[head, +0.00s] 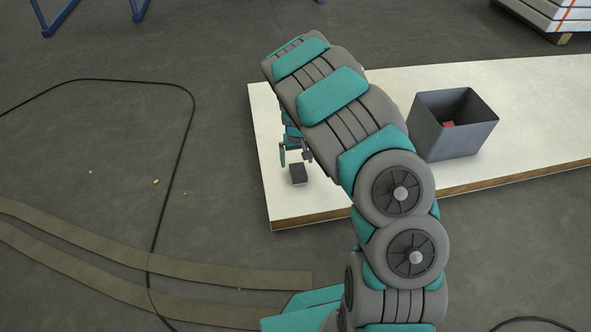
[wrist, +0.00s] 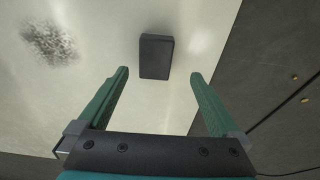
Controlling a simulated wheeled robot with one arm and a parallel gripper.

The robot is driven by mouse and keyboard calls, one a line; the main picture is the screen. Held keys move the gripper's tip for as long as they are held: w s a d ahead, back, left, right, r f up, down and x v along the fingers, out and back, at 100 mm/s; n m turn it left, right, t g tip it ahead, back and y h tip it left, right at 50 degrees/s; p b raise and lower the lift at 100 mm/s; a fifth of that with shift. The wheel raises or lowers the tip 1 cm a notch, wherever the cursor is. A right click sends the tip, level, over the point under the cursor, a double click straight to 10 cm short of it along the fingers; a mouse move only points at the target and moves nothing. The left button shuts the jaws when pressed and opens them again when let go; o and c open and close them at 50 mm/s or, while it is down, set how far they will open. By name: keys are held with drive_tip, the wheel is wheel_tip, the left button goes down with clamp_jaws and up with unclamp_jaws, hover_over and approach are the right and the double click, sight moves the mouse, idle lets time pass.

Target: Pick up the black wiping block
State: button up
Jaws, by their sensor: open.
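The black wiping block (head: 298,174) lies on the white board (head: 285,207), near its left front corner. In the wrist view the block (wrist: 156,56) is a dark rectangle just beyond my fingertips and roughly centred between them. My gripper (wrist: 160,75) is open and empty, with a green finger on either side of the gap. In the head view my gripper (head: 294,158) is above and just behind the block, partly hidden by my arm. The fingers do not appear to touch the block.
A dark grey open bin (head: 455,140) with something reddish inside stands on the board to the right. A grey speckled smudge (wrist: 50,40) marks the board in the wrist view. A black cable (head: 180,150) and flat strips (head: 150,265) lie on the floor at left.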

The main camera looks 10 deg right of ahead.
sight(296, 172)
drive_tip(key=shift+w+a+f+b, duration=0.1)
drive_tip(key=shift+w+f+b, duration=0.05)
drive_tip(key=shift+f, duration=0.8)
drive_tip(key=shift+w+a+f+b, duration=0.1)
drive_tip(key=shift+f+b, duration=0.05)
drive_tip(key=shift+f, duration=0.75)
wheel_tip(296, 172, down, 5)
drive_tip(key=shift+w+r+b, duration=0.15)
drive_tip(key=shift+b, duration=0.3)
drive_tip(key=shift+d+r, duration=0.1)
drive_tip(key=c, duration=1.4)
drive_tip(key=shift+c, duration=0.2)
drive_tip(key=shift+r, duration=0.55)
drive_tip(key=r, duration=0.1)
drive_tip(key=r+p, duration=0.1)
drive_tip(key=shift+s+r, duration=0.25)
drive_tip(key=shift+r, duration=0.1)
drive_tip(key=s+r, duration=0.1)
drive_tip(key=s, duration=1.4)
drive_tip(key=shift+s+p, duration=0.2)
drive_tip(key=shift+p, duration=0.2)
drive_tip(key=shift+r, duration=0.1)
